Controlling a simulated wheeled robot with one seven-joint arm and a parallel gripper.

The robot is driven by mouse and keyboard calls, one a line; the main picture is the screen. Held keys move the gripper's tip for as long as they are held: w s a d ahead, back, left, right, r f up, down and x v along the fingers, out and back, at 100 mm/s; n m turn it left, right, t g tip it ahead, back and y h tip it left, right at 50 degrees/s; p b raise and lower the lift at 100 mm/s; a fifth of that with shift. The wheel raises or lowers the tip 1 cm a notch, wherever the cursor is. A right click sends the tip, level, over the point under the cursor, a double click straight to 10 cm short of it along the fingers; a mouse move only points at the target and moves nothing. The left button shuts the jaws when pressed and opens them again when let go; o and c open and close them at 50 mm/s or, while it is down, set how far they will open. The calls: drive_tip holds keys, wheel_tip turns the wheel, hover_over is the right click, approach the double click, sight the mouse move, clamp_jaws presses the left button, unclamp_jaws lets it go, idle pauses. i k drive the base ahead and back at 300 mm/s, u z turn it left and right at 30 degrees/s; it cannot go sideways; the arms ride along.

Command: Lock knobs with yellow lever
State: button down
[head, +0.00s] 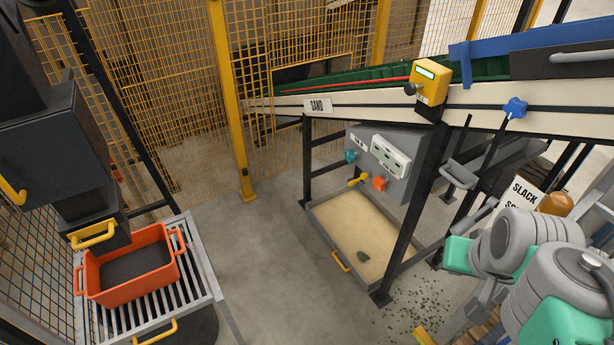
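A small yellow lever (358,179) sits low on the front of a grey control box (402,184) under the sloping conveyor. It lies tilted, with a rounded end. A teal knob (350,156) is above and left of it, and an orange knob (379,183) is just to its right. Whether the lever touches or blocks either knob is too small to tell. A white panel (390,155) with dark slots is on the same box. My arm's grey and green links show at the lower right, apart from the box. I cannot make out my gripper.
A sand-filled tray (320,219) lies on the floor below the box, beside dark frame legs. A yellow display box (428,82) and a blue knob (515,107) are on the conveyor side. An orange bin (134,285) stands left on a slatted rack. Open floor lies between.

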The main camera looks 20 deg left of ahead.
sight(356, 181)
drive_tip(key=u, duration=1.1)
drive_tip(key=i, duration=0.9)
drive_tip(key=u, duration=0.9)
